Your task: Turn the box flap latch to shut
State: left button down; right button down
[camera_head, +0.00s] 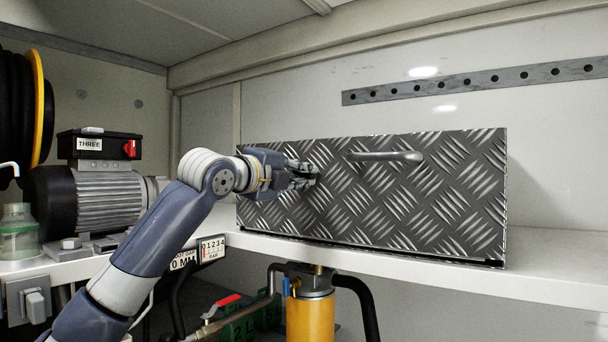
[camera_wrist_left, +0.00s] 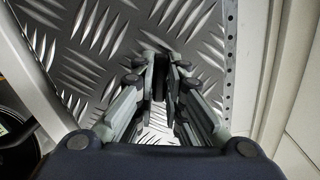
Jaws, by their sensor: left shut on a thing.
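The box (camera_head: 420,200) is a wide diamond-plate metal box standing on a white shelf, with a grey bar handle (camera_head: 385,156) on its front. My left gripper (camera_head: 312,175) is at the left part of the box front, left of the handle. In the left wrist view its fingers (camera_wrist_left: 162,85) are closed together on a small dark piece (camera_wrist_left: 161,75) at the diamond-plate face (camera_wrist_left: 105,40). That piece seems to be the latch; the fingers hide most of it, so its turn cannot be told. My right gripper is in neither view.
A motor (camera_head: 105,195) with a black box labelled THREE stands at the left beside a hose reel (camera_head: 25,95). The white shelf edge (camera_head: 420,265) runs below the box. A yellow cylinder (camera_head: 310,315) and a red-handled valve (camera_head: 225,302) are underneath. The wall above is clear except for a perforated rail (camera_head: 470,80).

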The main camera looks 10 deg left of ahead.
pick_arm(q)
jog(key=shift+m, duration=1.4)
jog(key=shift+m, duration=1.4)
jog(key=shift+m, duration=1.4)
